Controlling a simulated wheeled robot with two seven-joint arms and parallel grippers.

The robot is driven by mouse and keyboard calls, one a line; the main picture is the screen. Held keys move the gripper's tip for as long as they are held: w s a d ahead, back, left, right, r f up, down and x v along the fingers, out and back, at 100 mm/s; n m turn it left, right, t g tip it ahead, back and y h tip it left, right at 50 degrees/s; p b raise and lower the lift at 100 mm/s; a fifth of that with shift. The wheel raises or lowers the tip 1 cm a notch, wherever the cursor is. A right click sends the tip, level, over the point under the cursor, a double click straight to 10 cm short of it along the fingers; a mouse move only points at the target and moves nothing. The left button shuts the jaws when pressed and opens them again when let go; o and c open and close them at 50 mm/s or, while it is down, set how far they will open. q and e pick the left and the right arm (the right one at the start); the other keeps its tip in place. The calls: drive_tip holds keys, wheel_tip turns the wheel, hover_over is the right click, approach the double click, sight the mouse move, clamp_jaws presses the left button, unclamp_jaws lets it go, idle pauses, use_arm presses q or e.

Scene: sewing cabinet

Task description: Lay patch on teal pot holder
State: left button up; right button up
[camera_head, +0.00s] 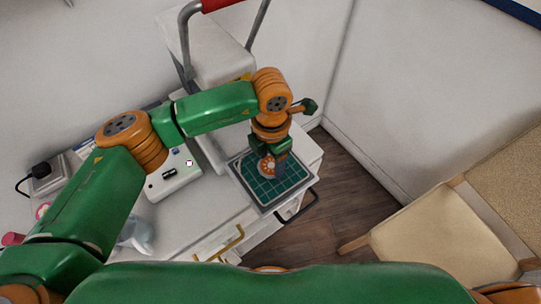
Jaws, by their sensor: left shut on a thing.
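The teal pot holder (264,191) is a square with a pale grid and a grey border. It lies near the right end of the white cabinet top. My left gripper (279,158) points down over its far part and is shut on a small round orange patch (267,166) with a pale pattern. The patch shows beside the fingers, above the pot holder's far half. I cannot tell whether it touches the pot holder. The gripper hides part of the pot holder's far edge. My right gripper is not in view.
A white device (174,178) stands left of the pot holder under my arm. A white case with a grey and red handle (217,4) stands behind. A beige chair (430,230) is at the right. Brass handles (232,238) are on the cabinet front. Wooden floor lies between.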

use_arm(q)
drive_tip(key=o, duration=1.2)
drive_tip(key=shift+c, duration=0.2)
drive_tip(key=shift+o, duration=1)
drive_tip(key=shift+r, duration=0.1)
drive_tip(key=shift+r, duration=0.4)
wheel_tip(320, 180, up, 6)
drive_tip(key=shift+r+b, duration=0.1)
drive_tip(key=shift+b, duration=0.9)
